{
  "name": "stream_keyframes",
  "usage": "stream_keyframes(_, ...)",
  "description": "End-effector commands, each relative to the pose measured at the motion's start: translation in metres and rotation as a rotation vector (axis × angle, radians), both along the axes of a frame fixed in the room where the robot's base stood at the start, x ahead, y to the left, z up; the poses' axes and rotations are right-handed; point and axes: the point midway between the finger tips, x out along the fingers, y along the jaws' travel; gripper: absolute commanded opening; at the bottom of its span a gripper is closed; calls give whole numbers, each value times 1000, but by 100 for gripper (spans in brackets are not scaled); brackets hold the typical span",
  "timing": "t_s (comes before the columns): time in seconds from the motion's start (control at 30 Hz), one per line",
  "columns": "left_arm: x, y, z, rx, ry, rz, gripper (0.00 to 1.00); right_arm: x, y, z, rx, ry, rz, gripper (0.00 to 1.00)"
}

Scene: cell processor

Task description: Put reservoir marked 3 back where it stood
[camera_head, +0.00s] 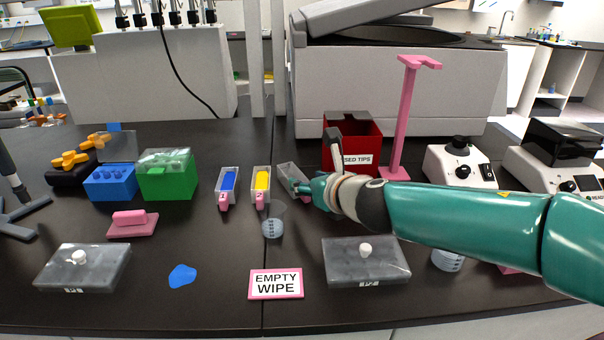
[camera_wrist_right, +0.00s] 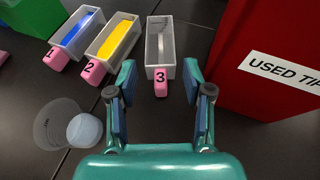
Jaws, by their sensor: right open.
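Reservoir 3 (camera_wrist_right: 160,46) is a clear, seemingly empty trough with a pink tab marked 3. It stands upright on the black bench, right of reservoir 2 (camera_wrist_right: 112,38). In the head view reservoir 3 (camera_head: 289,172) is partly hidden by my right gripper (camera_head: 303,188). In the wrist view my right gripper (camera_wrist_right: 160,82) is open, with one finger on each side of the pink tab and nothing held. Reservoir 2 holds yellow and reservoir 1 (camera_wrist_right: 73,34) holds blue. My left gripper is not in view.
The red used tips bin (camera_head: 365,140) stands close right of reservoir 3. A pink stand (camera_head: 401,115) rises behind my arm. A blue patch (camera_head: 182,275) and an EMPTY WIPE sign (camera_head: 276,284) lie nearer the front.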

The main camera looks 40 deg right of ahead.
Motion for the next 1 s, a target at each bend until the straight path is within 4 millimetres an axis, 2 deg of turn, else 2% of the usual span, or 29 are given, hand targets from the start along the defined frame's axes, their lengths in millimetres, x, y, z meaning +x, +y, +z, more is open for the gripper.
stream_keyframes(0.1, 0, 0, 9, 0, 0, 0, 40, -18, 2, 11, -1, -1, -1, 51)
stream_keyframes(0.3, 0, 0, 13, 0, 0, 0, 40, -31, 4, 14, -1, 0, -1, 51)
stream_keyframes(0.83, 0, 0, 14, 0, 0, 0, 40, -31, 4, 14, -1, 0, -2, 51)
stream_keyframes(1.0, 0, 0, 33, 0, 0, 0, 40, -31, 4, 34, -1, 0, -2, 51)
